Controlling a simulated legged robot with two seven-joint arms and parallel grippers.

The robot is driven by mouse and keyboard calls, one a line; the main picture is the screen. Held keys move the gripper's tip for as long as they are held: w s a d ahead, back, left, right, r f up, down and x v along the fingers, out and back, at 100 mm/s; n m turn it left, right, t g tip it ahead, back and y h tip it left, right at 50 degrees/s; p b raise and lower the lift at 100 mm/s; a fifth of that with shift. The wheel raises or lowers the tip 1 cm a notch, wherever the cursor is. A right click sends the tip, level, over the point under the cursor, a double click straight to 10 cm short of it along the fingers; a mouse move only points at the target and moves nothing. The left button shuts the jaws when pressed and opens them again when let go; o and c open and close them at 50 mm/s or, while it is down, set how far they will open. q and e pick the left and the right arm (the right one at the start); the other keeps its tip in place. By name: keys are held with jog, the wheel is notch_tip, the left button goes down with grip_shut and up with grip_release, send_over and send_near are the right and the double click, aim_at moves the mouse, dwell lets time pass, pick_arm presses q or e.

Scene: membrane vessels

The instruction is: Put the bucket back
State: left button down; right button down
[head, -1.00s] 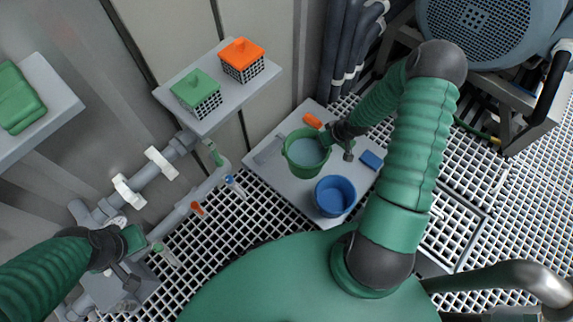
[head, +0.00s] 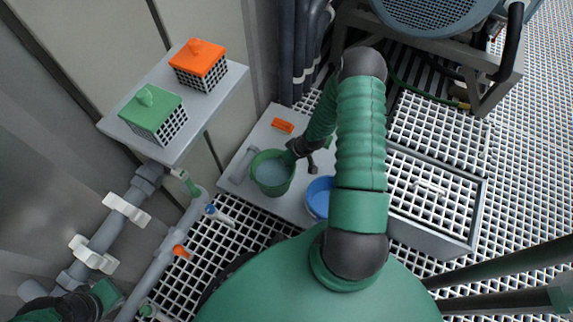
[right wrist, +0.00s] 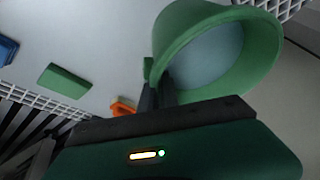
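The green bucket (head: 272,178), with pale grey contents, is over the grey platform (head: 262,128) in the head view. I cannot tell whether it rests there. My right gripper (head: 291,156) is at the bucket's far right rim. In the right wrist view its fingers (right wrist: 160,88) are closed at the side of the green bucket (right wrist: 185,30), by a small green tab. The blue bucket (head: 318,197) stands to the right on the platform, partly hidden by my right arm. My left gripper (head: 107,296) is at the lower left, partly cut off; its opening is unclear.
An orange block (head: 283,125) lies on the platform; green (right wrist: 63,80) and blue (right wrist: 7,50) blocks show in the wrist view. A shelf (head: 213,108) holds green (head: 155,115) and orange-topped (head: 198,66) cages. Pipes with valves (head: 181,251) run at left. Open grating lies right.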

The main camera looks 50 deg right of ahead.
jog(key=shift+w+f, duration=0.1)
jog(key=shift+f, duration=0.7)
pick_arm(q)
jog(key=shift+f, duration=0.5)
pick_arm(e)
jog(key=shift+r, duration=0.1)
jog(key=c, duration=2)
grip_release()
jog(key=shift+c, duration=0.2)
jog(key=o, duration=0.4)
jog(key=shift+o, duration=0.2)
